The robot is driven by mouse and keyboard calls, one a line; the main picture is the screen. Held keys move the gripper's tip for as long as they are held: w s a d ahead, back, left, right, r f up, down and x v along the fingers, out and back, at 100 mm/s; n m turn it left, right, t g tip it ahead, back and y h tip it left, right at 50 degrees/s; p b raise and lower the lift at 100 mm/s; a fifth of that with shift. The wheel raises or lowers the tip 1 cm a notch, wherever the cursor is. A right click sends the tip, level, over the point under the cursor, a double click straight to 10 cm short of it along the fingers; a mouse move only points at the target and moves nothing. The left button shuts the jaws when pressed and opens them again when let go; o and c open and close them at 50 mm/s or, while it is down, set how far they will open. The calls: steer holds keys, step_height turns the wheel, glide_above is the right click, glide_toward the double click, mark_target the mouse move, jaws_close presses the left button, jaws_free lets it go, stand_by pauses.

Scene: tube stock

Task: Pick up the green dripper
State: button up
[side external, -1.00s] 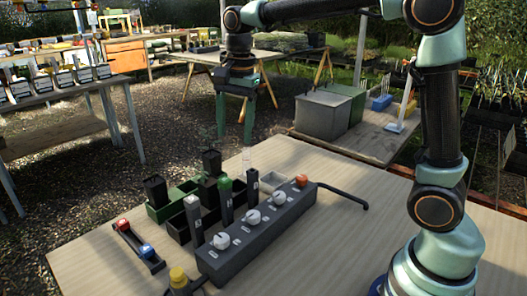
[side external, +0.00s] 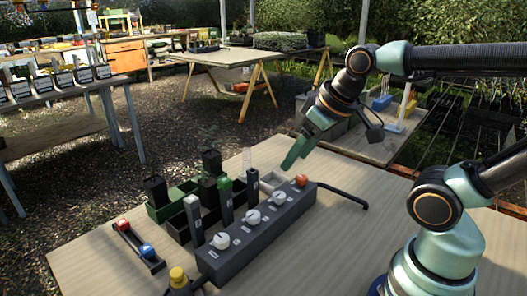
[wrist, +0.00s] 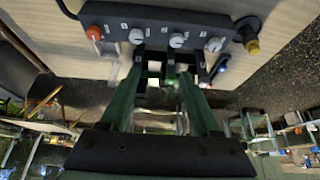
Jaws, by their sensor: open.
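In the side external view a tall dark upright piece with a green top (side external: 225,198), which looks like the green dripper, stands in a row behind the grey valve box. A grey upright piece (side external: 194,220) stands to its left and a pale-topped one (side external: 253,190) to its right. My gripper (side external: 292,160) is above the table, up and to the right of the row, tilted and apart from everything. In the wrist view my gripper (wrist: 160,72) has its two green fingers spread and nothing held between them. The dripper is hard to make out there.
The grey valve box (side external: 250,242) with white knobs and an orange knob (side external: 302,181) lies in front of the row. Black pots (side external: 155,191) stand in a green tray (side external: 160,214) behind. A bar with red and blue parts (side external: 138,247) lies left.

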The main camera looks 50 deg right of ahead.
steer(key=shift+o, duration=0.6)
steer(key=n+g, duration=0.6)
steer(key=n, duration=1.2)
glide_above(224, 180)
steer(key=f, duration=0.1)
step_height(224, 180, down, 12)
steer(key=shift+r, duration=0.15)
jaws_close()
